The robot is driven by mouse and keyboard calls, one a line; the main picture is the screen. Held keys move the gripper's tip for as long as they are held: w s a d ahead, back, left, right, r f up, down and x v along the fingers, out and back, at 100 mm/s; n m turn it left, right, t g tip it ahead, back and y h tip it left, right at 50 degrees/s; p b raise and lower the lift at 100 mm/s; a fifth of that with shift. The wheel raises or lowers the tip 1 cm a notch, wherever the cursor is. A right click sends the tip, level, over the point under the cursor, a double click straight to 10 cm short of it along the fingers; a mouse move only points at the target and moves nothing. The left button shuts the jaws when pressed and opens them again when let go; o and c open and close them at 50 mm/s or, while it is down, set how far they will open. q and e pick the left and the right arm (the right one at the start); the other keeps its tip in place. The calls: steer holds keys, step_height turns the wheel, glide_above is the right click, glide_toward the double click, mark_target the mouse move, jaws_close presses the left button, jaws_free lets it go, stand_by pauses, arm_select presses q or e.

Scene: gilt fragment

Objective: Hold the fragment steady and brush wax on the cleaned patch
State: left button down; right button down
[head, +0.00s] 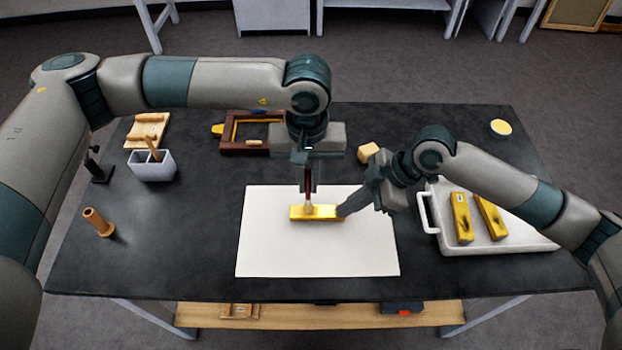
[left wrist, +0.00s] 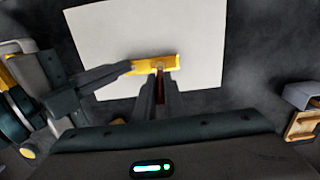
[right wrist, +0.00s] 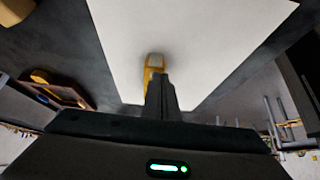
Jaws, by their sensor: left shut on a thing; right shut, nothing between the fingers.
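The gilt fragment (head: 298,213) is a short gold bar lying on a white sheet (head: 265,250); it also shows in the left wrist view (left wrist: 172,60) and the right wrist view (right wrist: 150,72). My left gripper (head: 308,178) is shut on an upright brush (head: 308,190) with a dark red handle. Its pale head is down at the fragment's top. The cleaned patch cannot be made out under it. My right gripper (head: 343,210) is shut and empty, its fingertips at the fragment's right end, seemingly touching it.
A white tray (head: 430,212) with two gold pieces (head: 462,218) stands right. A round tin with yellow contents (head: 501,128) is at back right. A tan block (head: 369,152), a dark red frame (head: 245,148), a grey holder (head: 152,168) and a wooden cylinder (head: 97,221) stand around the sheet.

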steer(key=shift+s+d+f, duration=0.1)
steer(key=shift+f, duration=0.15)
arm_select(q)
steer(key=a+r, duration=0.4)
steer(key=r, duration=0.4)
stand_by(0.4)
stand_by(0.5)
arm_select(e)
steer(key=shift+r, duration=3.2)
arm_select(q)
steer(key=shift+d, duration=0.1)
arm_select(e)
steer(key=shift+r, duration=0.1)
steer(key=v, duration=1.1)
steer(key=shift+d+r, duration=0.2)
steer(key=shift+r, duration=0.1)
